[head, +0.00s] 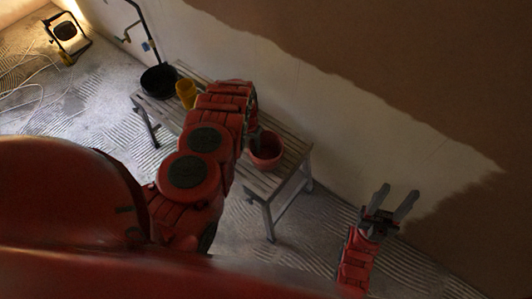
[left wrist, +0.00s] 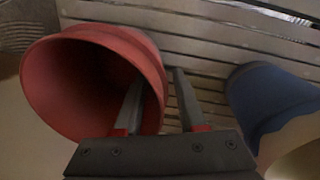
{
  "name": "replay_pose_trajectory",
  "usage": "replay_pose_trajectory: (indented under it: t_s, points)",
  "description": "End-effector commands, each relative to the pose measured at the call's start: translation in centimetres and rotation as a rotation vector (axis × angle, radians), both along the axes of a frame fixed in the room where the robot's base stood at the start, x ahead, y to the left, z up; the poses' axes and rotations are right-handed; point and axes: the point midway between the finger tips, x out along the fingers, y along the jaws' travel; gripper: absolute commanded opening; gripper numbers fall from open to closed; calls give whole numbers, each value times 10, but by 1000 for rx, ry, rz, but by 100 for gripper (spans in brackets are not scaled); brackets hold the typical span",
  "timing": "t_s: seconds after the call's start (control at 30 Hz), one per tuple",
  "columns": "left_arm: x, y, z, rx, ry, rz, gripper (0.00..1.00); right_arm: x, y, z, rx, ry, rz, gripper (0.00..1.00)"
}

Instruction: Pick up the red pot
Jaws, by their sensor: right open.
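The red pot (head: 267,158) stands on the right part of a slatted bench in the head view. In the left wrist view the red pot (left wrist: 60,75) fills the left side, its mouth facing the camera. My left gripper (left wrist: 157,85) is at its rim. One finger lies over the pot's opening and the other is outside, with the pot's wall between them. The fingers are apart, and a small gap shows beside the outer finger. In the head view my left arm mostly hides this gripper (head: 254,138). My right gripper (head: 393,203) is open and empty, right of the bench.
The slatted bench (head: 289,163) stands along the plastered wall. A yellow container (head: 186,93) and a black tub (head: 159,80) are at its far end. A blue container (left wrist: 265,95) stands close right of my left gripper. A work lamp (head: 66,31) is at far left.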

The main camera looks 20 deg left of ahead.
Motion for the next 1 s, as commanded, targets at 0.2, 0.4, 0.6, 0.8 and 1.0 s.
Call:
replay_pose_trajectory:
  t_s: [0.2,0.4,0.6,0.8,1.0]
  points:
    - [-1,-1,-9,-2,2,0,40,0,0,0,0,0,0,50]
    - [-1,-1,-8,-2,3,0,25,0,0,0,0,0,0,50]
    - [-1,-1,-8,-2,3,0,0,0,0,0,0,0,0,50]
    - [-2,-1,-9,-2,3,1,0,0,0,0,0,0,0,50]
    - [-2,-1,-9,-2,3,0,0,0,0,0,0,0,0,50]
